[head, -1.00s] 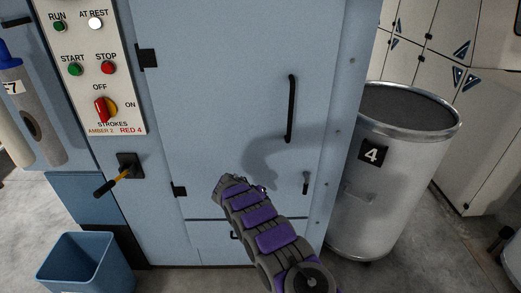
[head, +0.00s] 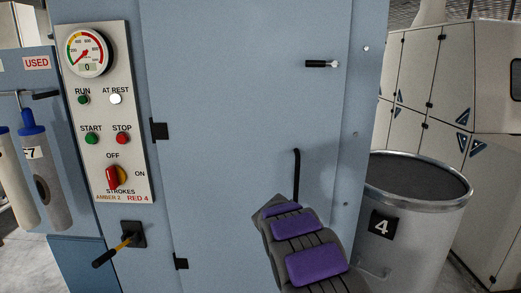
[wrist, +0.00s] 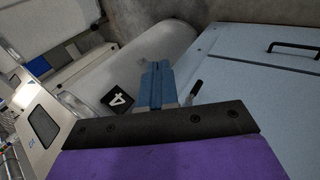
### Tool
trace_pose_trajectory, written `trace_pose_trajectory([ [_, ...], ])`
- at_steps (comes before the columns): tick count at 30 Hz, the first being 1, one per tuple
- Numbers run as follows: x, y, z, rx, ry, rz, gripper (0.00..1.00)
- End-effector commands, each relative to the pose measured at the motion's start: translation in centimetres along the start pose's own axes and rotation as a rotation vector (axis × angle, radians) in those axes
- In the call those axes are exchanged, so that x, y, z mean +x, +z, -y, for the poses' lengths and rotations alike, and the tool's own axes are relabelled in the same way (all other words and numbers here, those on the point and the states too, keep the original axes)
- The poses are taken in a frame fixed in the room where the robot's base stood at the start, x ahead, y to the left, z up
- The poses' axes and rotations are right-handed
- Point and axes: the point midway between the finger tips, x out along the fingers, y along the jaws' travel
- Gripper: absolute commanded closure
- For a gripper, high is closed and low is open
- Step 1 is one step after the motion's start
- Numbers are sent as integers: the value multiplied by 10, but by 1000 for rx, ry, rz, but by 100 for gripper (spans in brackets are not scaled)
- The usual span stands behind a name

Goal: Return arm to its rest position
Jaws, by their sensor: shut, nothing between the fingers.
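My arm, with grey links and purple panels, rises from the bottom of the head view in front of the blue cabinet door (head: 240,120). My gripper (wrist: 156,68) shows in the wrist view as two blue fingers pressed together, with nothing between them. It is hidden behind the arm in the head view. In the wrist view the fingers are seen against the pale drum marked 4 (wrist: 172,40), to the left of the blue door (wrist: 250,85). I cannot tell how far the fingertips are from either.
A black door handle (head: 297,172) stands close above my arm. The drum (head: 425,240) is to the right. The AT REST lamp (head: 115,99) is white; the gauge (head: 88,50) reads 0.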

Motion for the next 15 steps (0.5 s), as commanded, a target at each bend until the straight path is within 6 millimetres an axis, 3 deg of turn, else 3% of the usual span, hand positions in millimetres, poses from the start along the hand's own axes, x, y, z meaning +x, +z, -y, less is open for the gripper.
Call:
trace_pose_trajectory([
  [6,-29,65,-37,17,-67,66,100],
  [15,-60,164,-63,27,-190,144,100],
])
